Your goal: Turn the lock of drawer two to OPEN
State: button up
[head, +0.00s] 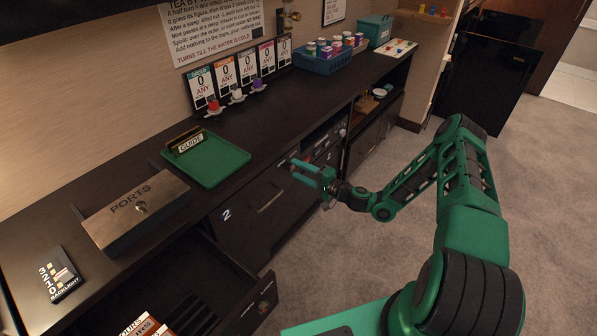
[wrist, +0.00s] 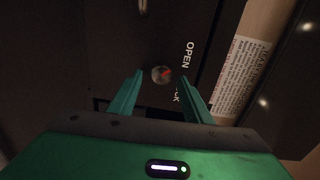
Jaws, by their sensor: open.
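Drawer two (head: 240,222) is a dark drawer front marked 2 under the counter, and it looks shut. Its lock is a small round metal knob (wrist: 159,76) with a red mark, seen in the wrist view. The OPEN label (wrist: 187,55) is right of the knob; the LOCK label (wrist: 177,96) is lower and partly hidden by a finger. The red mark is too small to read its exact direction. My gripper (head: 294,170) is open in front of the drawer's right part. In the wrist view its fingers (wrist: 162,78) appear on either side of the knob; I cannot tell whether they touch it.
The counter above carries a PORTS box (head: 135,208), a green tray (head: 215,160) and a blue basket (head: 325,62). A printed label sheet (wrist: 243,75) is right of the lock. The carpet (head: 345,270) is clear.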

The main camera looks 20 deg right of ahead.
jog(key=v, duration=1)
jog(key=shift+d, duration=0.1)
